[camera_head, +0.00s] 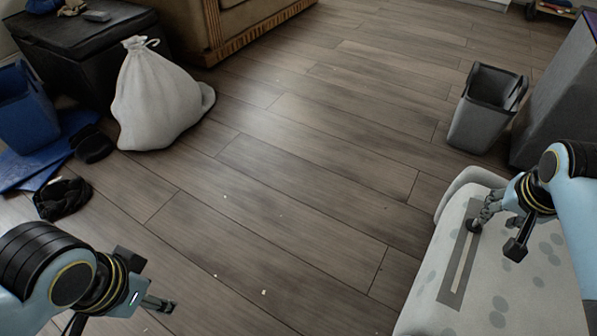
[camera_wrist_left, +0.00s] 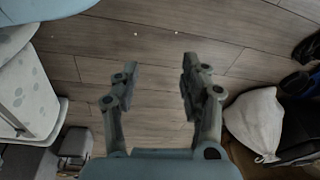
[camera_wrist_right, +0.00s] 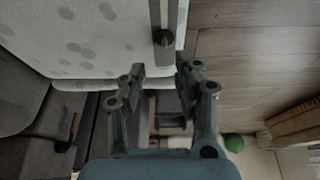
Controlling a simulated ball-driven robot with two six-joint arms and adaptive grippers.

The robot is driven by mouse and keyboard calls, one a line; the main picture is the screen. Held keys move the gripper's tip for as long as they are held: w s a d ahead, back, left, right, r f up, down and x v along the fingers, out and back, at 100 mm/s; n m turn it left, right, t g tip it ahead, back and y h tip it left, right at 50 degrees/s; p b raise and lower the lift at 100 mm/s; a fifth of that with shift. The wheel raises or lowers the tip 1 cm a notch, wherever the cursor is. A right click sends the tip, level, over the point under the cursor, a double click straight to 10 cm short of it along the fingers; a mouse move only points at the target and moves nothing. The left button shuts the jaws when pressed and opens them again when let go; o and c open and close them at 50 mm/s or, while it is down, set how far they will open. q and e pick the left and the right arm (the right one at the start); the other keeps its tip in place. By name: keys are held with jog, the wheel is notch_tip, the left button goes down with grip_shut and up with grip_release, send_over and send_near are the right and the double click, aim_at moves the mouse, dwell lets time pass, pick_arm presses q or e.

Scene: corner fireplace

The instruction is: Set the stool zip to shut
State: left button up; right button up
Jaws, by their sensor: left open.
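The pale stool (camera_head: 530,268) with grey spots stands at the lower right of the head view. A grey zip strip (camera_head: 446,290) with a light slot runs along its top. A dark round knob (camera_head: 474,226) sits at the far end of the strip; the right wrist view also shows this knob (camera_wrist_right: 163,38), just beyond the fingertips. My right gripper (camera_wrist_right: 161,70) is open and empty, above the stool beside the knob. My left gripper (camera_head: 158,303) is open and empty over the floor at lower left. The stool (camera_wrist_left: 28,95) also shows in the left wrist view.
A grey bin (camera_head: 484,108) stands behind the stool, beside a dark grey block (camera_head: 560,95). A white sack (camera_head: 158,100), a blue bin (camera_head: 27,107) and a dark chest (camera_head: 85,50) stand at the left. The wooden floor (camera_head: 300,190) between is mostly clear.

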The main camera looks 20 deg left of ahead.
aim_at(478, 221)
jog(key=b+x, duration=0.2)
jog(key=x, duration=0.1)
jog(key=w+b+x, duration=0.1)
jog(key=b+x, duration=0.2)
jog(key=x, duration=0.1)
jog(key=shift+w+a+f, duration=0.15)
jog(key=b+x, duration=0.2)
jog(key=x, duration=0.1)
jog(key=shift+w, duration=0.25)
pick_arm(q)
jog(key=shift+w+d+f+t+h+b, duration=0.15)
jog(key=shift+w+d+f+t, duration=0.15)
jog(key=shift+w+t, duration=0.4)
jog(key=shift+w+d+f+t+h+b, duration=0.1)
jog(key=shift+w+d+f+t, duration=0.1)
jog(key=shift+w+d+t, duration=0.35)
jog(key=shift+w+d+f+t+h+b, duration=0.15)
jog(key=shift+w+d+f+t, duration=0.1)
jog(key=shift+w+t, duration=0.6)
pick_arm(e)
jog(key=shift+w+f, duration=0.25)
jog(key=shift+f, duration=0.2)
pick_arm(q)
jog(key=shift+s, duration=0.15)
pick_arm(e)
grip_shut()
